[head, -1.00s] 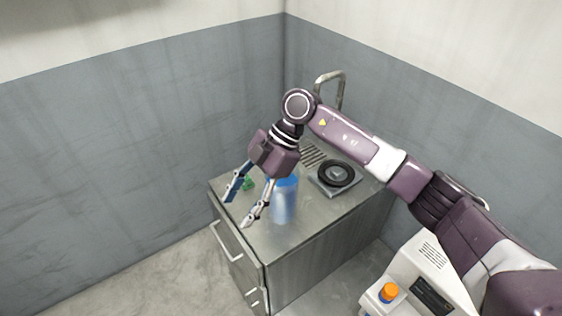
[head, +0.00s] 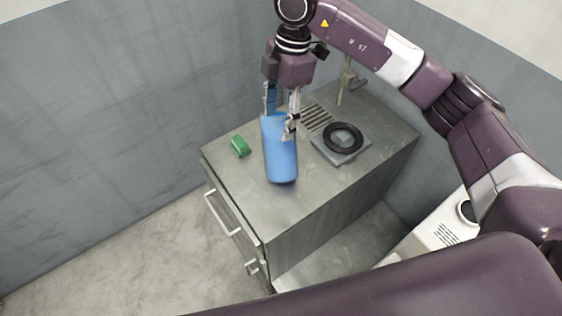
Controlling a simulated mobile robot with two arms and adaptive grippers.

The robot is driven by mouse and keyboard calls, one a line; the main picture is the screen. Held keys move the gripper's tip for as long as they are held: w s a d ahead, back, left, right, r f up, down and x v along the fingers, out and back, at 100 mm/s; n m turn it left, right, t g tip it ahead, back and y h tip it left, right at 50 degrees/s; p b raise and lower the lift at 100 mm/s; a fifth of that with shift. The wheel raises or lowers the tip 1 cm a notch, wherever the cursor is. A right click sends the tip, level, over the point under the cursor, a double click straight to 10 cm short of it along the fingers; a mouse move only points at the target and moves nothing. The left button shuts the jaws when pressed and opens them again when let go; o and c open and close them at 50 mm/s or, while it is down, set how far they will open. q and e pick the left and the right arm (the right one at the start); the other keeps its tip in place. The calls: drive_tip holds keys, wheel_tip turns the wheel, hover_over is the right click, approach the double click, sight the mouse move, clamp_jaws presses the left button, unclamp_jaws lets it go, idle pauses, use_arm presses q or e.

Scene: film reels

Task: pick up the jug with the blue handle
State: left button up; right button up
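A blue cylindrical jug (head: 280,157) stands out on the steel counter in the head view, its lower edge slightly blurred. I cannot make out its handle. My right gripper (head: 279,115) points down at the jug's top. One finger overlaps the upper right of the jug, and the other goes down at the upper left, its tip hidden behind the jug. The fingers are fairly close together, but I cannot tell if they grip it. I cannot tell whether the jug rests on the counter or hangs just above it. My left gripper is not in view.
The steel counter (head: 234,181) has drawers with bar handles in front. A small green block (head: 240,146) lies left of the jug. A black ring (head: 343,138) sits on a square plate to the right, near a slotted drain (head: 315,117) and a tap. Walls close in behind.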

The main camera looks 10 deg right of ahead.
sight(276, 143)
drive_tip(key=shift+s+f, duration=0.15)
drive_tip(key=shift+f, duration=0.7)
drive_tip(key=f, duration=0.2)
drive_tip(key=f+p, duration=0.1)
drive_tip(key=f, duration=0.3)
drive_tip(key=shift+a+p, duration=0.4)
drive_tip(key=shift+s+f, duration=0.1)
drive_tip(key=shift+f, duration=0.3)
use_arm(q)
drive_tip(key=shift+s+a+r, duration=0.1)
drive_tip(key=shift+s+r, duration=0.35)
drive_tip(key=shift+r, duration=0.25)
